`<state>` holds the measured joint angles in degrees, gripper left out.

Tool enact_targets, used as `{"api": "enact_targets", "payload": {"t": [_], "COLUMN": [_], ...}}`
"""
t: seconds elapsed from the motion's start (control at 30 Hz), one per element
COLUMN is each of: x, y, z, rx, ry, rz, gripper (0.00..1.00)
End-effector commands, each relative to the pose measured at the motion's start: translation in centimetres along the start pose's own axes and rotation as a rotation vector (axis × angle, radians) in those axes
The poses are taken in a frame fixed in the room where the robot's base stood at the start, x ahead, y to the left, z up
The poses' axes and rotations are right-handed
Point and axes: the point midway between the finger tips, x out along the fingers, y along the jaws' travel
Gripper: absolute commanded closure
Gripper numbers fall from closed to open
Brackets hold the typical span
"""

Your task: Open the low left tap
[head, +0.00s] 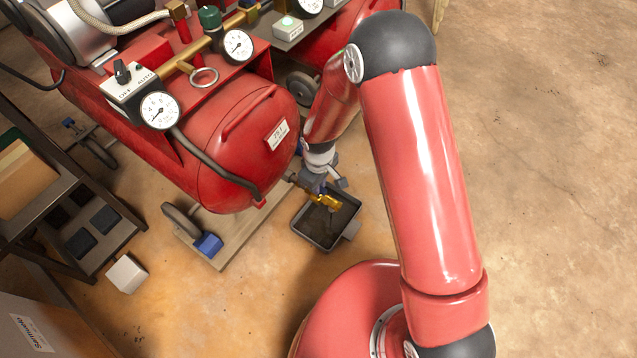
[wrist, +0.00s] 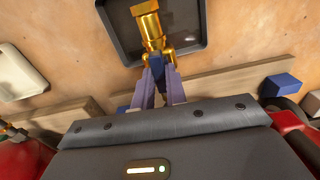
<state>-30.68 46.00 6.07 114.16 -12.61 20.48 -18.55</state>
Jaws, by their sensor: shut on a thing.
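The low tap (head: 326,201) is a small brass fitting on a short pipe below the end of the red tank, above a dark tray. In the wrist view the brass tap (wrist: 151,28) points away over the tray, just beyond my fingertips. My gripper (head: 318,187) reaches down to it; in the wrist view my gripper (wrist: 160,66) has its two fingers close together at the tap's near end, shut on a small blue part that appears to be the tap's handle. The fingers hide most of this handle, so its angle is unclear.
The red tank (head: 222,150) with gauges stands left of my arm. The dark tray (head: 309,237) lies on the floor under the tap. A blue block (head: 208,244) sits by the tank's wooden base. A shelf (head: 95,215) stands at left. Floor at right is clear.

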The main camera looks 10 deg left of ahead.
Motion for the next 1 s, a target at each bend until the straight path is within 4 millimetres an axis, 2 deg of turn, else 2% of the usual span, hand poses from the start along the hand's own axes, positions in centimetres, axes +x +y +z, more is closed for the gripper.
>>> {"api": "enact_targets", "payload": {"t": [0.67, 0.7, 0.83, 1.0], "x": [-0.06, -0.06, -0.04, -0.02], "y": [0.05, 0.05, 0.03, 0.01], "z": [-0.16, -0.16, -0.11, -0.06], "rx": [-0.057, -0.057, -0.056, -0.055], "ry": [0.004, 0.004, 0.003, 0.002], "rz": [0.002, 0.002, 0.001, 0.001], "gripper": [1.00, 0.81, 0.65, 0.65]}}
